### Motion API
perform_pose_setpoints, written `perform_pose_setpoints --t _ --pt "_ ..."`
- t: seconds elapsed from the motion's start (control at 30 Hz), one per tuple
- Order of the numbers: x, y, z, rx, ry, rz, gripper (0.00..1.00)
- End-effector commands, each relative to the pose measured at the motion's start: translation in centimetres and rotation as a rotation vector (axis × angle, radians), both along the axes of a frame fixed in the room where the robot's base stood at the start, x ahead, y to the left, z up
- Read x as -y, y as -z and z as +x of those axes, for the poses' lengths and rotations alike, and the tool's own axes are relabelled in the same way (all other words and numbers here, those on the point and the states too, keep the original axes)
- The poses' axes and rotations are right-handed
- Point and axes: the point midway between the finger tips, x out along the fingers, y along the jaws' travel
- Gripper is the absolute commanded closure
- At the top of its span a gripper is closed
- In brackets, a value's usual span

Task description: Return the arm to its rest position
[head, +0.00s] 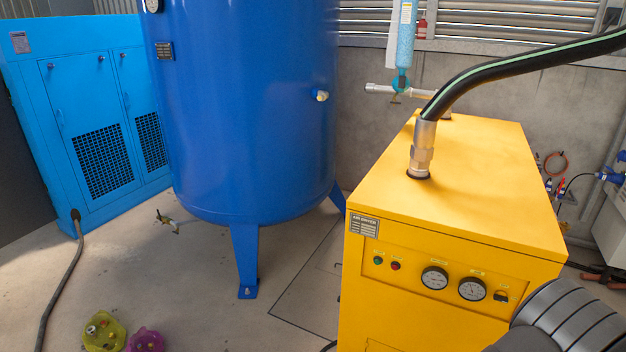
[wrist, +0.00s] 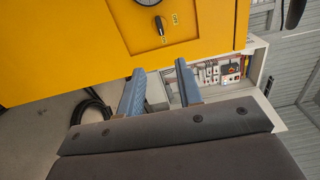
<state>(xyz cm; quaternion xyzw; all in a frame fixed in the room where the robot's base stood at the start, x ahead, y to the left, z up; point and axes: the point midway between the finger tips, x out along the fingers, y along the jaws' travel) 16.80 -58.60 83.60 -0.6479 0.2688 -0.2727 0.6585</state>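In the wrist view my gripper (wrist: 158,90) has its two blue-grey fingers spread apart, with nothing between them. The yellow air dryer (wrist: 75,45) stands just beyond the fingertips, and a dark knob (wrist: 160,27) and part of a gauge show on its panel. In the head view a dark rounded part of my arm (head: 575,318) shows at the bottom right corner, in front of the yellow air dryer (head: 450,215). My gripper itself is not in the head view.
A large blue tank (head: 245,110) on legs stands left of the dryer, with a light blue cabinet (head: 90,110) behind it. A black hose (head: 530,65) rises from the dryer top. Yellow-green (head: 104,332) and purple (head: 145,341) items lie on the floor. An open electrical box (wrist: 225,75) lies beyond my fingers.

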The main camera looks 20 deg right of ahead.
Motion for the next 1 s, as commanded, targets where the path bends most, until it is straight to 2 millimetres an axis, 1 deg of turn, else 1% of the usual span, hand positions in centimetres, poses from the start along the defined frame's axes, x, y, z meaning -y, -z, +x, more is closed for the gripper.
perform_pose_setpoints --t 0.13,0.27,0.8,1.0 --pt "0.5 0.0 0.5 -0.001 -0.002 -0.001 0.67" --pt "1.6 0.0 1.8 0.000 -0.003 -0.001 0.67" --pt "9.2 0.0 9.3 -0.001 -0.002 -0.002 0.67" --pt "11.3 0.0 11.4 -0.001 -0.002 -0.002 0.67"
